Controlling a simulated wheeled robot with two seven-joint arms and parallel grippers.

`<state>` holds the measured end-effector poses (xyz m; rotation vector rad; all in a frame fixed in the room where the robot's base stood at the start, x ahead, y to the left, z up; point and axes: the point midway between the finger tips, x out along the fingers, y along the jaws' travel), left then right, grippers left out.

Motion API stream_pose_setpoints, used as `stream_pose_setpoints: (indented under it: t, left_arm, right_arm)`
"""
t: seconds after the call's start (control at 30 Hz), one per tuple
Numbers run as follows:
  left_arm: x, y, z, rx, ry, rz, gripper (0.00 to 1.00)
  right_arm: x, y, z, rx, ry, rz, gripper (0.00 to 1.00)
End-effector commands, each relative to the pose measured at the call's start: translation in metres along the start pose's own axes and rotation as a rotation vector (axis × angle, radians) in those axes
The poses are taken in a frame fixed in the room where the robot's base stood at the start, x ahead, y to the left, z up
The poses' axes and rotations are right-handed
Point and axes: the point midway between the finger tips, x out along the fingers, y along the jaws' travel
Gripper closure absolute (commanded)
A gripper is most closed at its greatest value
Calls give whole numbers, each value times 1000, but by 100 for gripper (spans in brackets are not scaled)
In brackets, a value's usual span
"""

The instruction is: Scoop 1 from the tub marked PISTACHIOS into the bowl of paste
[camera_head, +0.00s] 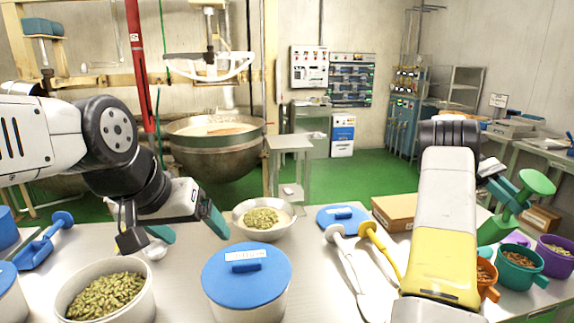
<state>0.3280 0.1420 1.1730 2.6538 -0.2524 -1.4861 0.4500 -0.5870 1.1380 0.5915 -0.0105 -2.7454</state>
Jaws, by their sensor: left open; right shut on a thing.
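A white open tub (142,306) of green pistachio-like nuts stands at the front left; no readable mark shows on it. A pale bowl (285,230) at the middle of the table holds whitish paste with a heap of green nuts (261,218) on top. My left gripper (188,230) is open and empty, its teal fingers spread above the table between the tub and the bowl. My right gripper (497,207) is at the right, shut on a green tool (537,183) that looks like a scoop. My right arm partly hides this grip.
A blue-lidded white tub (246,272) stands in front of the bowl. A blue scoop (42,244) lies at left. White (346,260) and yellow (381,247) utensils lie near a blue lid (342,217).

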Motion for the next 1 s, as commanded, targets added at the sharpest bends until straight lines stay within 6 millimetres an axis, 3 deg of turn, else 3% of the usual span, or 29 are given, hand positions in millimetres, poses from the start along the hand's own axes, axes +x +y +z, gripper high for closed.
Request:
stream_pose_setpoints:
  t: [0.27, 1.0]
  left_arm:
    - [0, 0, 0, 0, 0, 0, 15]
    - [0, 0, 0, 0, 0, 0, 15]
  right_arm:
    - [-1, 0, 4, 13, 52, 0, 100]
    - [-17, 3, 46, 229, 1063, 8, 100]
